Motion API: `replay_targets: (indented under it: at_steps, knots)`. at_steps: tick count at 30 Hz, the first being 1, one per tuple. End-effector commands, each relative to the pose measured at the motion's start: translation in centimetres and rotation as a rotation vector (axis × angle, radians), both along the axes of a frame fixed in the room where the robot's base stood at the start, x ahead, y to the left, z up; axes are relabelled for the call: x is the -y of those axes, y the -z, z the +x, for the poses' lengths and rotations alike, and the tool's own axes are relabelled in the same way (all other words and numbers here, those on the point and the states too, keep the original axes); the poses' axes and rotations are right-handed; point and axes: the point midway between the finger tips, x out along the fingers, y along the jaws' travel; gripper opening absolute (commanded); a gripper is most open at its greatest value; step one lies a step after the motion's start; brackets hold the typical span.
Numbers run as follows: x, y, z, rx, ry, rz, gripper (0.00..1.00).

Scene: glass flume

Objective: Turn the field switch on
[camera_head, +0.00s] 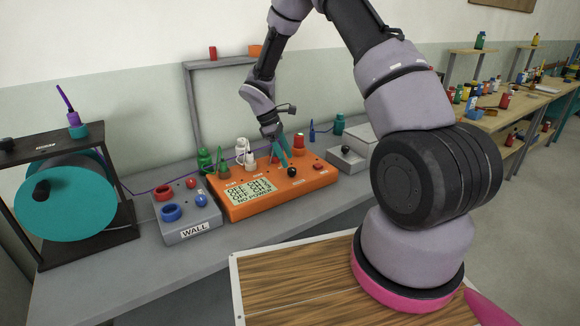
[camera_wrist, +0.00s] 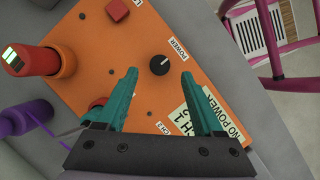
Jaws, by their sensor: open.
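An orange power box (camera_head: 255,205) sits on the grey bench; its display (camera_head: 250,191) reads OFF for CH 1 and CH 2, and NO POWER. A black knob (camera_head: 292,171) with a white pointer is on its top, beside a POWER label; it also shows in the wrist view (camera_wrist: 159,64). I cannot read any label saying field. My gripper (camera_head: 283,157) is open above the box. In the wrist view its teal fingers (camera_wrist: 158,75) stand either side of the knob, apart from it. The left finger partly hides a round red part (camera_wrist: 97,103).
A square red button (camera_wrist: 117,10) is near the knob. A grey WALL box (camera_head: 185,212) and teal-ended drum (camera_head: 65,200) are left. Grey boxes (camera_head: 350,155) are right.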

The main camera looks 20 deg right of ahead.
Motion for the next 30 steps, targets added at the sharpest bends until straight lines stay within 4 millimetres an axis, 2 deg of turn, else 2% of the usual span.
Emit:
replay_targets:
  at_steps: [3,8,19,23,24,25,30]
  knots:
    - [0.7,1.9,-0.4,-0.003,0.002,0.000,0.69]
    - [1.3,3.4,-0.7,0.000,0.001,0.000,0.69]
    - [1.5,3.9,-0.7,0.001,0.002,0.001,0.69]
    - [1.5,3.9,-0.7,0.001,0.002,0.001,0.19]
    - [1.5,3.9,-0.7,0.001,0.002,0.001,0.04]
    - [1.5,3.9,-0.7,0.001,0.002,0.001,0.00]
    - [1.5,3.9,-0.7,0.002,0.006,0.000,0.00]
